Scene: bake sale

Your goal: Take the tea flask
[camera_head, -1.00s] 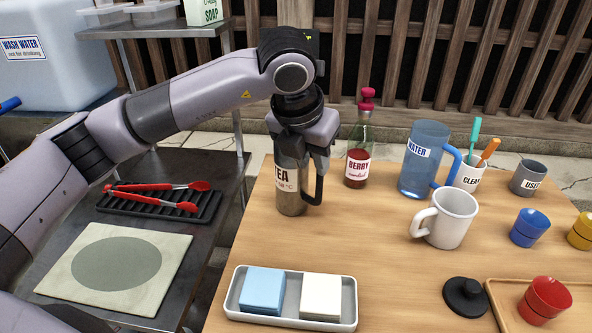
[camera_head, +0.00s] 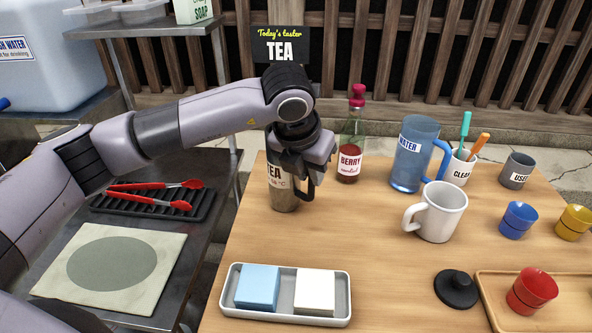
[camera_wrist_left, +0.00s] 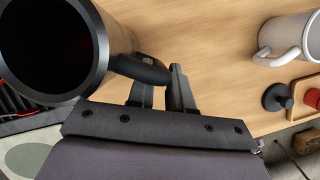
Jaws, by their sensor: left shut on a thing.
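The tea flask (camera_head: 283,195) is a steel-brown cylinder with a white TEA label and a black side handle. It stands upright on the wooden table, towards its back left. My left gripper (camera_head: 305,181) comes down over it from above and is shut on the flask's handle. In the left wrist view the flask's dark open mouth (camera_wrist_left: 45,50) fills the upper left, and the handle (camera_wrist_left: 143,70) reaches between the fingers of my left gripper (camera_wrist_left: 162,85). The gripper and arm hide the flask's top in the head view. My right gripper is not in view.
A berry cordial bottle (camera_head: 349,150) stands close right of the flask. The water jug (camera_head: 412,160), white mug (camera_head: 437,213) and black lid (camera_head: 457,289) are further right. A tray with two sponge-like blocks (camera_head: 286,312) lies in front. Bare table lies between.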

